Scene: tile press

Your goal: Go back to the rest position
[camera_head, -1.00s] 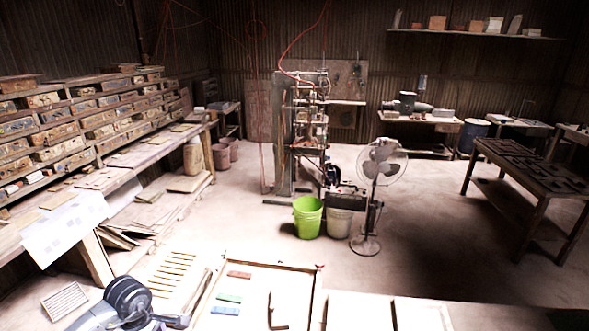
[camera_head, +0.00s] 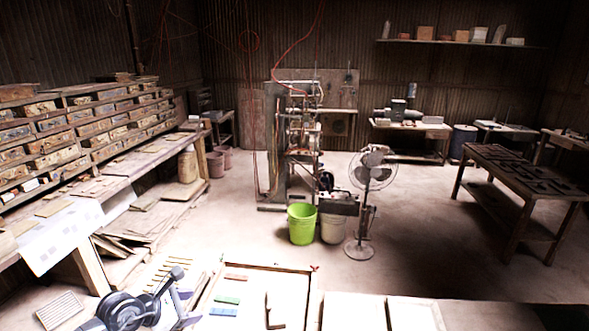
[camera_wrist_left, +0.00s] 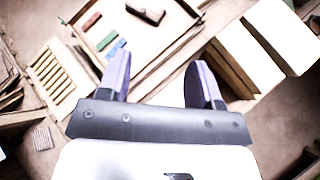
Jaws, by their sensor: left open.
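My left gripper (camera_wrist_left: 160,82) is open in the left wrist view, with nothing between its two purple-lined fingers. In the head view my left arm rises at the bottom left, beside the shallow wooden tray (camera_head: 283,266). In the tray lie a red tile (camera_head: 236,277), a green tile (camera_head: 227,300) and a blue tile (camera_head: 222,311), apart from the gripper. They also show in the left wrist view, the red one (camera_wrist_left: 91,21) at top left. My right gripper is in neither view.
Pale flat boxes (camera_head: 353,312) stand right of the tray. A lime green bucket (camera_head: 302,224), a grey bucket (camera_head: 332,229) and a standing fan (camera_head: 368,180) are on the floor ahead. A shelved bench (camera_head: 100,188) runs along the left. Floor right of the fan is clear.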

